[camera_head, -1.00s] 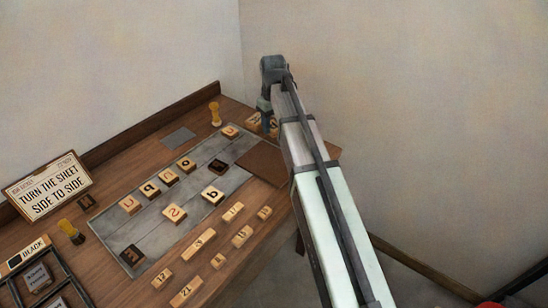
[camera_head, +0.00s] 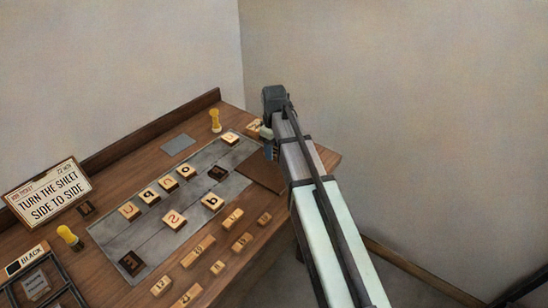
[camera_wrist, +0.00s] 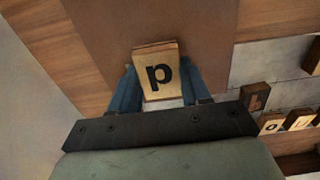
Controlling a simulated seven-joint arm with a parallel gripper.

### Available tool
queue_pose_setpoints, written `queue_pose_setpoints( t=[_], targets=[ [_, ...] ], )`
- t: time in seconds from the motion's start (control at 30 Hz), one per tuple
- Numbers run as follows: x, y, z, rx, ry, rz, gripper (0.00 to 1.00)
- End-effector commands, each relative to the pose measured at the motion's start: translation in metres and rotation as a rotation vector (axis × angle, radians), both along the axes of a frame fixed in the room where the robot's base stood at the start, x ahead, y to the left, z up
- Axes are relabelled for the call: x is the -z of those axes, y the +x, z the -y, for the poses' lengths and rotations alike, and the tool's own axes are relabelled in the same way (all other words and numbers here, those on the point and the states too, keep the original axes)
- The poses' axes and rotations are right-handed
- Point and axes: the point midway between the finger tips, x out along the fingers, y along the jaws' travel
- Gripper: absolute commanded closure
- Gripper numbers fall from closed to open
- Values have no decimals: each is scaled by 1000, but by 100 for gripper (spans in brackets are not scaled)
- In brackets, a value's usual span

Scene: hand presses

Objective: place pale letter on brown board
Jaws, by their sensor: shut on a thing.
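My gripper (camera_wrist: 157,88) is shut on a pale letter block (camera_wrist: 158,70) with a black "p" on its face. The block sits between the two blue fingers. The brown board (camera_wrist: 205,28) lies behind the block in the wrist view; I cannot tell whether the block touches it. In the head view the brown board (camera_head: 250,176) lies at the right end of the desk, partly covered by my arm. My gripper (camera_head: 268,150) is by the board's far edge there, and the held block is mostly hidden.
A grey slab (camera_head: 120,228) left of the board carries several pale and dark letter blocks. Numbered blocks (camera_head: 198,250) lie along the desk's front. A yellow-handled stamp (camera_head: 215,120) stands behind the slab. A pale block (camera_head: 254,129) shows close to my gripper.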

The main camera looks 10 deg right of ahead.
Motion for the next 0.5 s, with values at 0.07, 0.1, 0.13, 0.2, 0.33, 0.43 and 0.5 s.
queue_pose_setpoints(
  t=[0.07, 0.1, 0.13, 0.2, 0.33, 0.43, 0.5],
  targets=[
    [4, 0, 0, 0, 0, 0, 83],
    [7, 0, 0, 0, -1, -1, 83],
    [10, 0, 0, 0, 0, -1, 83],
    [17, -1, 0, 0, -1, -2, 83],
    [32, 0, 0, 1, 0, -1, 83],
    [38, 0, 0, 1, 0, -1, 83],
    [38, 0, 0, 1, 0, 0, 83]
  ],
)
